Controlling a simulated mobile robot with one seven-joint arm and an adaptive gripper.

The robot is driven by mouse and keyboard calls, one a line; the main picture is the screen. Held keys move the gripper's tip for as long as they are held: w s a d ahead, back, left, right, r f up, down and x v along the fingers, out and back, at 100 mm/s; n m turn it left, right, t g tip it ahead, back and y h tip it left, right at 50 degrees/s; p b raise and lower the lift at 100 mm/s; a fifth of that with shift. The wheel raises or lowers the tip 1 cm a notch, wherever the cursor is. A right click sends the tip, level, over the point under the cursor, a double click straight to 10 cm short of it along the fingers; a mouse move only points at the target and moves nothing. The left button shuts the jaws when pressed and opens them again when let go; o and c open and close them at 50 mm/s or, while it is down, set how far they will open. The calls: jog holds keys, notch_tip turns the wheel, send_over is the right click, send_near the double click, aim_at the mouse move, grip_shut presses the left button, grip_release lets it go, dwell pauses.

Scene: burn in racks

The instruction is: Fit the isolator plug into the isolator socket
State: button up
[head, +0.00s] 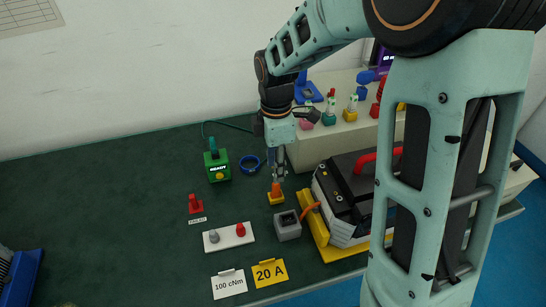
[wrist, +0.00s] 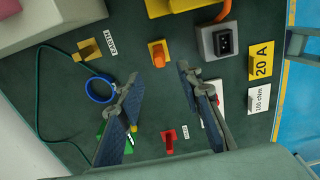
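An orange plug (head: 276,187), which I take as the isolator plug, stands upright in a yellow base on the green bench; it also shows in the wrist view (wrist: 157,53). A grey box with a dark opening (head: 288,226), apparently the isolator socket, stands just in front of it; in the wrist view the socket (wrist: 223,41) shows pins inside and an orange cable. My gripper (head: 278,176) points down just above the orange plug. In the wrist view its fingers (wrist: 158,73) are spread with nothing between them, and the plug lies beyond the tips.
A yellow-and-black device (head: 345,195) with a red handle stands close on the right. A white plate with two knobs (head: 229,238), cards reading 20 A (head: 269,272) and 100 cNm (head: 229,284), a red piece (head: 195,204), a green READY box (head: 217,166) and a blue ring (head: 249,164) surround it.

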aim_at(275, 187)
notch_tip(275, 187, down, 9)
jog(key=shift+f, duration=0.15)
dwell(0.4)
jog(key=c, duration=0.8)
grip_shut()
